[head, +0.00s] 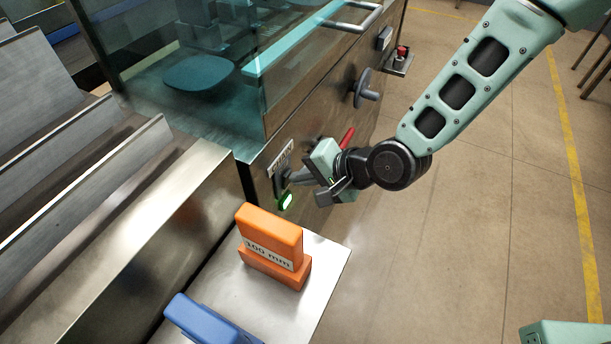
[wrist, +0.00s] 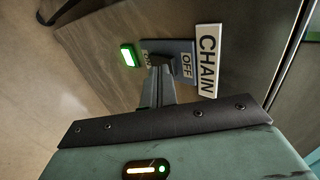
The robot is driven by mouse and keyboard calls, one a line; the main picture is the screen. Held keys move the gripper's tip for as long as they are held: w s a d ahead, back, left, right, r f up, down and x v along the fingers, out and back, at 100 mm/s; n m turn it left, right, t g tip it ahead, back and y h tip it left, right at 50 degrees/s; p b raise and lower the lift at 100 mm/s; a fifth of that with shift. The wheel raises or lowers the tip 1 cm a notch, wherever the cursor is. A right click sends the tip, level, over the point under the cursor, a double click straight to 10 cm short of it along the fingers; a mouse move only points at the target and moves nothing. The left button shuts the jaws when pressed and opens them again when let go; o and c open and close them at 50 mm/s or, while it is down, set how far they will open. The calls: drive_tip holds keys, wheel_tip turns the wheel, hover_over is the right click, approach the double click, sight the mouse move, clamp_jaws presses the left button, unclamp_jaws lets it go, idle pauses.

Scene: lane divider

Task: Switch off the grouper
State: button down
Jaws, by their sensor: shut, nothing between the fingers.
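A metal machine cabinet (head: 318,120) with a tinted glass guard stands at the centre of the head view; no label reading "grouper" can be read. On its near end is a sign reading CHAIN (wrist: 207,60), beside a grey switch plate (wrist: 185,47) marked OFF and, partly covered, ON. A green lamp (wrist: 128,55) glows beside the plate, and it also shows in the head view (head: 286,201). My gripper (wrist: 158,68) is shut and empty, its fingertips at the plate between the two words. They hide the switch itself; I cannot tell its position or whether they touch it.
A red-handled lever (head: 347,138), a round knob (head: 363,88) and a red button (head: 402,51) are along the cabinet's side. An orange 100 mm block (head: 270,238) and a blue block (head: 205,322) rest on a metal shelf (head: 325,262). Open floor lies right.

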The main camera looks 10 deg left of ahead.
drive_tip(key=shift+w+a+r, duration=0.1)
drive_tip(key=shift+a, duration=0.15)
drive_tip(key=shift+r, duration=0.1)
drive_tip(key=shift+r+p, duration=0.75)
drive_tip(key=shift+p, duration=0.15)
